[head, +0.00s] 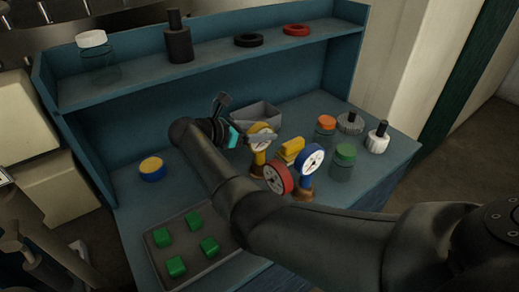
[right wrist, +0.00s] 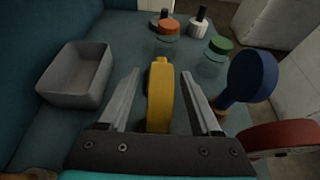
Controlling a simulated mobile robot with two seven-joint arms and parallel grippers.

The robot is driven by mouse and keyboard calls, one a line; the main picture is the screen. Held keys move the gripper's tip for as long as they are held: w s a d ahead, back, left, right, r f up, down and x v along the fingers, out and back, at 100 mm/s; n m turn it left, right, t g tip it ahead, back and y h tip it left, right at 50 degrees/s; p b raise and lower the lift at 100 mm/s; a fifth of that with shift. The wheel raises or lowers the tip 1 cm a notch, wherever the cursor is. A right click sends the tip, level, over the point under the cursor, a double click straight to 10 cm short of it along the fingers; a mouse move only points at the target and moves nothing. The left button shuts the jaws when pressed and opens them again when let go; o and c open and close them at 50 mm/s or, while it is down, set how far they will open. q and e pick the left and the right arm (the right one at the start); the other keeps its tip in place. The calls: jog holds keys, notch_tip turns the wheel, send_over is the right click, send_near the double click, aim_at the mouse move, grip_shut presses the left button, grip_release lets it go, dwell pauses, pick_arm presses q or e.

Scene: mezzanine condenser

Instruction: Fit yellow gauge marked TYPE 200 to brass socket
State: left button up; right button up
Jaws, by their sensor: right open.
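A yellow gauge (head: 259,143) with a white dial stands upright on the bench. My right gripper (head: 243,121) is at it. In the right wrist view the yellow gauge (right wrist: 159,98) shows edge-on between the spread fingers (right wrist: 161,78), with space on both sides. A second yellow piece (head: 291,149) is just right of it; I cannot tell what it is. A blue gauge (head: 311,159) stands upright on a brass-coloured base (head: 304,193). A red gauge (head: 278,178) leans in front. No TYPE marking is legible. My left gripper is not in view.
A grey open bin (right wrist: 75,76) is behind the yellow gauge. Jars with orange (head: 326,122) and green (head: 345,150) lids stand right, beside knobbed parts. A tray (head: 193,268) of green blocks and a blue-yellow round piece (head: 152,168) are left. A shelf (head: 210,62) runs behind.

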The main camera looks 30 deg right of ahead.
jog(key=shift+x, duration=1.45)
jog(key=shift+c, duration=0.3)
grip_shut()
